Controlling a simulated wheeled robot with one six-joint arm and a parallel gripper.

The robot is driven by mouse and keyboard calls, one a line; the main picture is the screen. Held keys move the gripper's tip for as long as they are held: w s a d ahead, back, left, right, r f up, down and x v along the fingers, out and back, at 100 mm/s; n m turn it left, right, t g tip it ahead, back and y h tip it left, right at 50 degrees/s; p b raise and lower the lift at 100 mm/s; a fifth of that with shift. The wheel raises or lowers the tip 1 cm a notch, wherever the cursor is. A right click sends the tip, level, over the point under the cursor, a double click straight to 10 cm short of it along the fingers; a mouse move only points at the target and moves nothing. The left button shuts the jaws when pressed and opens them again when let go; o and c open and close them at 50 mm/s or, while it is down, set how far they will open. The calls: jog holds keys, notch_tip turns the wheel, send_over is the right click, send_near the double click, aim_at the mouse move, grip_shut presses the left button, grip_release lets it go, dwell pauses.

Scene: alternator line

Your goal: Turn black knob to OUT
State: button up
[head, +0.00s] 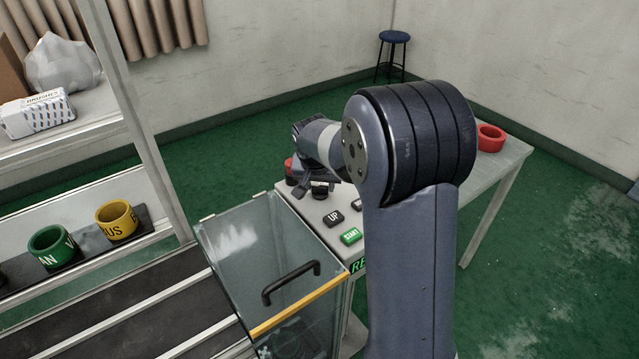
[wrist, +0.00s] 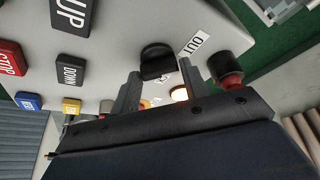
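The black knob (wrist: 157,62) stands on the grey control panel (wrist: 120,40), with a white OUT label (wrist: 193,42) to its right in the wrist view. In the head view the knob (head: 319,191) shows partly, under my gripper (head: 308,184). My gripper (wrist: 161,76) is open in the wrist view, with one finger at each side of the knob's lower part. Gaps seem to show between fingers and knob; I cannot tell whether either touches. The knob's pointer direction is not clear.
Beside the knob are a black-and-red cylinder (wrist: 230,68), a lit lamp (wrist: 180,94), UP (wrist: 70,14), DOWN (wrist: 70,72) and red STOP (wrist: 10,58) buttons. A clear guard box (head: 270,262) with a black handle stands left of the panel. A red ring (head: 490,137) lies on the table's far end.

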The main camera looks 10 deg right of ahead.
jog(key=o, duration=0.4)
jog(key=shift+c, duration=0.2)
jog(key=v, duration=1)
jog(key=shift+s+r, duration=0.15)
jog(key=shift+r, duration=0.25)
jog(key=x, duration=1.1)
jog(key=shift+a, duration=0.1)
jog(key=shift+s+m, duration=0.1)
jog(key=shift+m, duration=0.2)
